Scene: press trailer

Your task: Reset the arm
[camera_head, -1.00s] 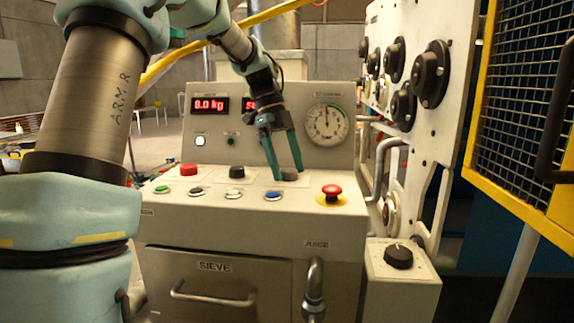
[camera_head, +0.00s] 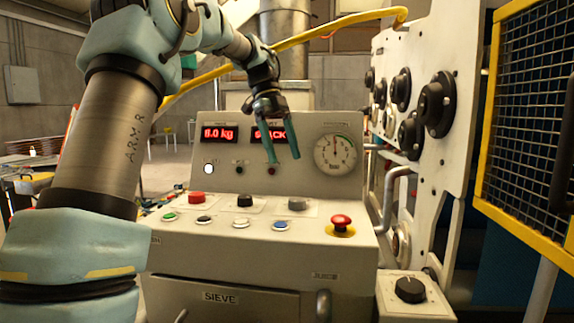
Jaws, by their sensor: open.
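My gripper (camera_head: 283,158) is open and empty, its two teal fingers pointing down in front of the upright display panel (camera_head: 238,182) of the press console. It hangs above the console's sloped button deck (camera_head: 180,243), apart from it. The right red display (camera_head: 270,135) is partly hidden behind the fingers. My arm runs up the left side of the picture and across the top to the gripper.
A red mushroom button (camera_head: 341,221) stands at the deck's right. A pressure gauge (camera_head: 335,154) is right of my gripper. A white panel with black knobs (camera_head: 437,104) and a yellow-framed mesh guard (camera_head: 530,110) stand at the right. A yellow pipe (camera_head: 340,25) passes behind my arm.

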